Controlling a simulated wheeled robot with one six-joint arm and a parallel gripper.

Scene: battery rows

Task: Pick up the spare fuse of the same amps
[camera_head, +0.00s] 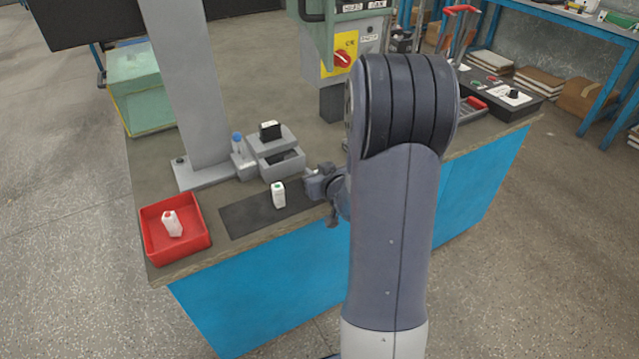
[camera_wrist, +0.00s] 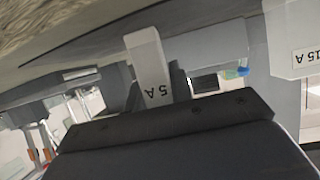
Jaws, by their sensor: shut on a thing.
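In the wrist view a pale block (camera_wrist: 148,60) marked 5 A, upside down in the picture, stands out beyond the dark gripper body. My gripper is shut on it; its fingertips are mostly hidden there. A larger pale block (camera_wrist: 290,40) marked 15 A shows at the right of the wrist view. Another white fuse (camera_head: 172,224) lies in the red tray (camera_head: 150,250). No amp mark is legible in the head view.
The dark mat (camera_head: 238,218) lies near the bench's front edge. Behind it is a grey holder (camera_head: 285,168) with a black block (camera_head: 270,130) on top.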

